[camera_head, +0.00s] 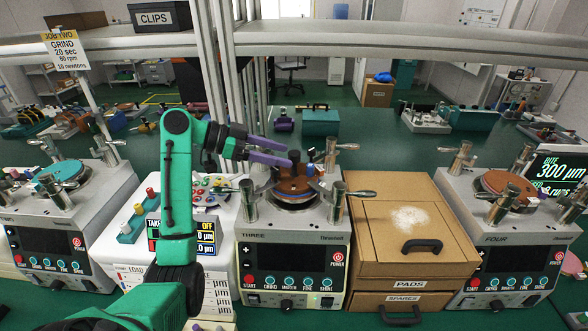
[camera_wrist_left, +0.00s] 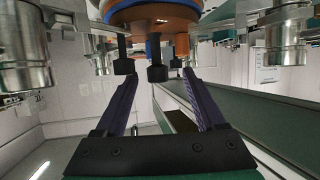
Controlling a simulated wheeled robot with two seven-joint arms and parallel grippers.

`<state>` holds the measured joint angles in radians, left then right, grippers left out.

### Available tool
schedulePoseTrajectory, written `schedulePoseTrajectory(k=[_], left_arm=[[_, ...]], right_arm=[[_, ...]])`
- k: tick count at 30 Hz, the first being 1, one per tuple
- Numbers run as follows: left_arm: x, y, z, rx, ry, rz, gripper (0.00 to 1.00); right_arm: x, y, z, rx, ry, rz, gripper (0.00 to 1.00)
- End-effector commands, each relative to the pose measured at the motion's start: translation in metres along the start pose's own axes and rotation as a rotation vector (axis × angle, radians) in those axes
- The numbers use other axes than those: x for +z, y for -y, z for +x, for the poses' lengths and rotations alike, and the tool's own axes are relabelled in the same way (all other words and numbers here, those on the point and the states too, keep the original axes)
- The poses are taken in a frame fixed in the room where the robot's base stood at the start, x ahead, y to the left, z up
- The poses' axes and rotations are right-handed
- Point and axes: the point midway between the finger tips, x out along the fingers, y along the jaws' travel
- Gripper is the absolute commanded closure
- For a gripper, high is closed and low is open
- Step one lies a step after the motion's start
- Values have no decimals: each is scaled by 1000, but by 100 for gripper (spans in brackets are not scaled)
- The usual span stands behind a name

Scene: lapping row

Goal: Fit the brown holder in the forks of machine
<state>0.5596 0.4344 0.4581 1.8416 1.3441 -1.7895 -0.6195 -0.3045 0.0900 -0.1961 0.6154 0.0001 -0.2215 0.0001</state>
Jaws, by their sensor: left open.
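The brown holder (camera_head: 296,186) is a round disc with dark knobs on top. It lies on the round plate of machine THREE (camera_head: 292,262), between the machine's metal posts. My left gripper (camera_head: 288,156) is open, its purple fingers beside the holder's upright dark knob. In the left wrist view the brown holder (camera_wrist_left: 150,14) shows at the top, with a blue band and several black knobs. The fingers (camera_wrist_left: 160,78) are spread on both sides of the middle knob, with gaps showing. How the holder sits against the forks is partly hidden. My right gripper is not in view.
Machine FOUR (camera_head: 515,255) with a brown disc stands to the right, beyond a brown PADS box (camera_head: 405,235). A white measuring unit (camera_head: 215,250) stands left of machine THREE, and another machine (camera_head: 70,240) with a teal disc is at far left. A shelf rail (camera_head: 400,38) crosses above.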

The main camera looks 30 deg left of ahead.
Motion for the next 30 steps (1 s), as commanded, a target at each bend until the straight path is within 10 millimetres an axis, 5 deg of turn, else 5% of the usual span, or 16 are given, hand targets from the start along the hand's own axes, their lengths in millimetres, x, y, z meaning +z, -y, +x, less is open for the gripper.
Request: schedulePoseTrajectory(k=[6, 13, 18, 19, 30], left_arm=[[-3, -1, 40, 3, -2, 0, 29], [0, 0, 44, 1, 0, 1, 29], [0, 0, 43, 1, -1, 1, 94], [0, 0, 43, 1, 0, 1, 100], [-5, 0, 41, -1, -4, 5, 100]], right_arm=[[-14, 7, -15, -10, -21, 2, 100], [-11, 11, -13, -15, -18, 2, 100], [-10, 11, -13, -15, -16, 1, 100], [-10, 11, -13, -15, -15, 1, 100], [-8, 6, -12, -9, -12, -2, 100]])
